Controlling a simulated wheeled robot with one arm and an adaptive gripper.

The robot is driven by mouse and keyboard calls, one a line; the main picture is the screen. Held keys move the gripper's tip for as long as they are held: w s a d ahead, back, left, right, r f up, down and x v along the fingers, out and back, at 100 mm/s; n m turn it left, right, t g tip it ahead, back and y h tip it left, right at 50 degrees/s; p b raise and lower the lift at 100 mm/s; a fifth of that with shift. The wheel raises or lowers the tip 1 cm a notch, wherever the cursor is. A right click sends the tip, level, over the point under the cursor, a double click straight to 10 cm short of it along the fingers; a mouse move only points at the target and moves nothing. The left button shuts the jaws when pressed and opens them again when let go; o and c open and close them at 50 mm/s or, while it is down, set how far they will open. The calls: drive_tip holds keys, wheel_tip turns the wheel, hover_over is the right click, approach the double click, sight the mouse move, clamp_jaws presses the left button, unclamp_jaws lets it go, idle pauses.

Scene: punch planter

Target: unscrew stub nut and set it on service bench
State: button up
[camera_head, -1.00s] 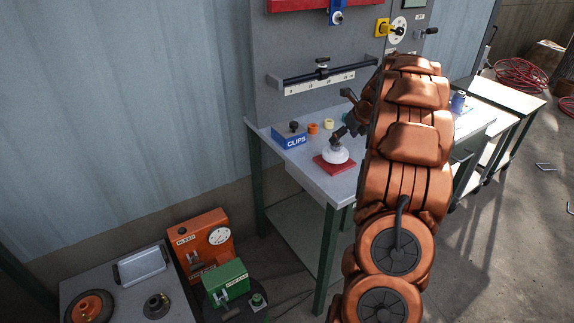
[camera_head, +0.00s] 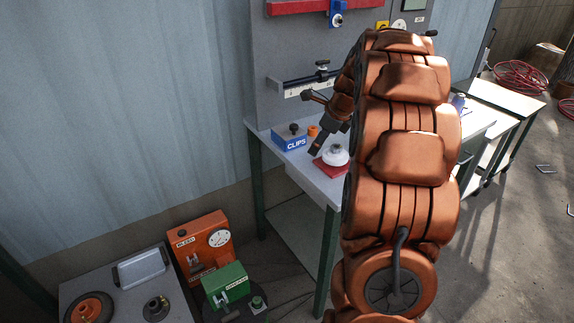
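The grey service bench (camera_head: 266,136) stands against an upright panel. A red pad (camera_head: 330,170) lies near its front edge, with a white rounded piece (camera_head: 336,157) on it; a small knob shows on top of the white piece. My gripper (camera_head: 314,152) hangs just left of the white piece, over the bench top, with its dark fingers pointing down and left. They are too small to tell open from shut, and I see nothing held. I cannot make out the stub nut for certain; a dark round hub (camera_head: 156,308) sits on a low grey table (camera_head: 185,312) at bottom left.
A blue CLIPS box (camera_head: 290,141) and an orange ring (camera_head: 313,131) stand left of my gripper. A ruler rail (camera_head: 300,83) crosses the panel above. An orange machine (camera_head: 200,243) and a green machine (camera_head: 227,285) stand low at left. My arm hides the bench's right part.

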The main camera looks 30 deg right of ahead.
drive_tip(key=s+a+r+n+g, duration=0.1)
drive_tip(key=s+a+n, duration=0.25)
drive_tip(key=a, duration=0.35)
drive_tip(key=s+a+n+g, duration=0.1)
drive_tip(key=s+a+n, duration=0.1)
drive_tip(key=a+n, duration=0.4)
drive_tip(key=s+a+f+n+g, duration=0.2)
drive_tip(key=s+a+n+g, duration=0.1)
drive_tip(key=s+a+n, duration=1.2)
drive_tip(key=s+a, duration=0.3)
drive_tip(key=s, duration=0.3)
drive_tip(key=shift+f+g+p, duration=0.15)
drive_tip(key=shift+g+p, duration=0.15)
drive_tip(key=s+n, duration=0.1)
drive_tip(key=s, duration=0.1)
drive_tip(key=s+f+n, duration=0.1)
drive_tip(key=s+n, duration=0.1)
drive_tip(key=s+a+n+g+h, duration=0.1)
drive_tip(key=s+n, duration=0.1)
drive_tip(key=s, duration=0.1)
drive_tip(key=shift+f, duration=0.35)
drive_tip(key=shift+c, duration=0.5)
drive_tip(key=shift+s+n, duration=0.1)
drive_tip(key=shift+n, duration=0.15)
drive_tip(key=shift+c, duration=1.1)
